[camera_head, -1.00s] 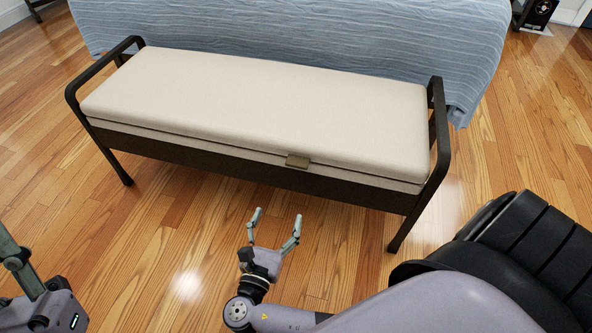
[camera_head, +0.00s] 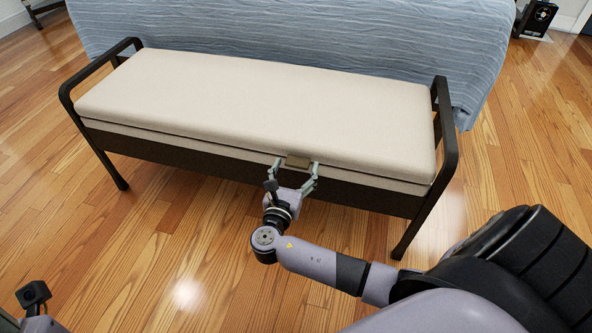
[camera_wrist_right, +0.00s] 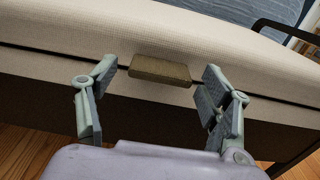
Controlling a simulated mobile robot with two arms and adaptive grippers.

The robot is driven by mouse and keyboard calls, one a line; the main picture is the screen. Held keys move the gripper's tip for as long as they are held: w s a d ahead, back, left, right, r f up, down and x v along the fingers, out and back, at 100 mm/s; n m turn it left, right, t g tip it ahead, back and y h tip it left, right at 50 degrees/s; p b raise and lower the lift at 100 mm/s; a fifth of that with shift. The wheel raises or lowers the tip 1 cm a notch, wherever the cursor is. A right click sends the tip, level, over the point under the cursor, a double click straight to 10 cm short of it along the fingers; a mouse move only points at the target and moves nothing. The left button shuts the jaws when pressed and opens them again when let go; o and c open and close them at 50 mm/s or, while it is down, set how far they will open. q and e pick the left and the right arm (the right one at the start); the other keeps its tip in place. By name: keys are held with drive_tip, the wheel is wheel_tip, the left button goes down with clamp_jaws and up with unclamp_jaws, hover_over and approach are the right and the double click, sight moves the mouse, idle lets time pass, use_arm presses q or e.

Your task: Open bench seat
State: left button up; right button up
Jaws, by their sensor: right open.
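The bench (camera_head: 255,100) has a cream cushioned seat and a dark frame with a raised arm at each end. The seat lies down flat, with a thin dark seam along its front. A small olive-brown pull tab (camera_head: 298,161) sticks out from the front edge; it also shows in the right wrist view (camera_wrist_right: 160,70). My right gripper (camera_head: 296,170) is open, its fingers on either side of the tab with a gap to it on each side. In the right wrist view the fingertips (camera_wrist_right: 160,75) are level with the tab. My left gripper is not clearly visible; only part of my left arm shows at lower left.
A bed with a blue striped cover (camera_head: 300,35) stands right behind the bench. The wooden floor (camera_head: 150,250) in front of the bench is clear. A dark object (camera_head: 537,18) stands at the far right.

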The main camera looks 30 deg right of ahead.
drive_tip(key=shift+w+d, duration=0.2)
drive_tip(key=shift+d, duration=0.1)
drive_tip(key=shift+c, duration=0.3)
drive_tip(key=c, duration=1.6)
